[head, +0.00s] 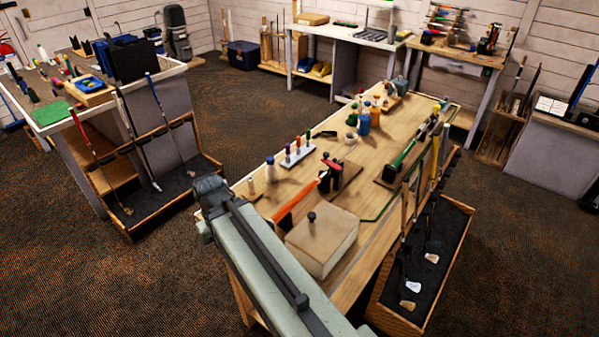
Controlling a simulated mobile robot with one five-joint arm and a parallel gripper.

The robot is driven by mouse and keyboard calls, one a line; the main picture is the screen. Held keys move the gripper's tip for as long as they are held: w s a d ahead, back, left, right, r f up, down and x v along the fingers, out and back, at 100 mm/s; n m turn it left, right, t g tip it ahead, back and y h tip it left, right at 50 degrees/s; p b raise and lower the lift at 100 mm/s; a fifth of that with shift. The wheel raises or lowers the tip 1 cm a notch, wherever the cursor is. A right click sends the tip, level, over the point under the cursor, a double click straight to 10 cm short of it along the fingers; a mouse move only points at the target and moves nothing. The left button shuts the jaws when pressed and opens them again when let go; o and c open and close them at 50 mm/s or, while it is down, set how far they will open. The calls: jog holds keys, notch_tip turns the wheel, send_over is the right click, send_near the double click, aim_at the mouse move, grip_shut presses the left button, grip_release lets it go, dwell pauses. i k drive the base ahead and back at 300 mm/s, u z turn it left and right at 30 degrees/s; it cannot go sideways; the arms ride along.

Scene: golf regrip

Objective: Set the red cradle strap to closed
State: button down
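A small cradle with red and black parts (329,169) stands on a brown wooden base (348,178) near the middle of the long workbench (345,206). My arm crosses the lower middle of the view, in front of the bench's near end. The fingers of my gripper do not show.
A beige box with a black knob (322,240) stands on the bench's near end. Club racks (150,190) stand left and right. Dark carpet is free left of the bench.

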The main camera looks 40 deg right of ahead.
aim_at(331, 163)
jog(key=z, duration=0.05)
jog(key=k, duration=0.45)
jog(key=u, duration=1.85)
jog(key=k, duration=0.75)
jog(key=z, duration=1.4)
jog(key=i, duration=1)
